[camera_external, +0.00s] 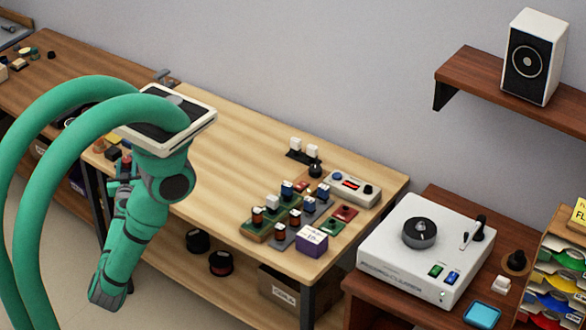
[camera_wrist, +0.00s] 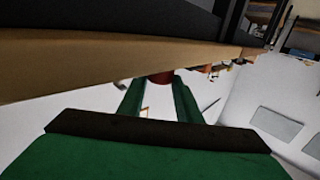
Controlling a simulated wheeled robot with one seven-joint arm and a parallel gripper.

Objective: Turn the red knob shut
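No knob that I can clearly make out as the red knob shows in the external view. In the wrist view a small dark red thing (camera_wrist: 161,78) shows between and just beyond the tips of my gripper (camera_wrist: 157,82), partly cut off above by a wooden edge. It may be the knob, but its shape is too small to tell. My two green fingers stand apart, and I cannot tell whether they touch it. In the external view my green arm stands in front of the left part of the workbench (camera_external: 240,130), and my fingertips cannot be made out.
Several small switches and boxes stand on the bench's right end, with a grey control box (camera_external: 349,187). A white record cleaner (camera_external: 395,258) stands on a brown table at right. A speaker (camera_external: 533,57) sits on a wall shelf. The bench's middle is clear.

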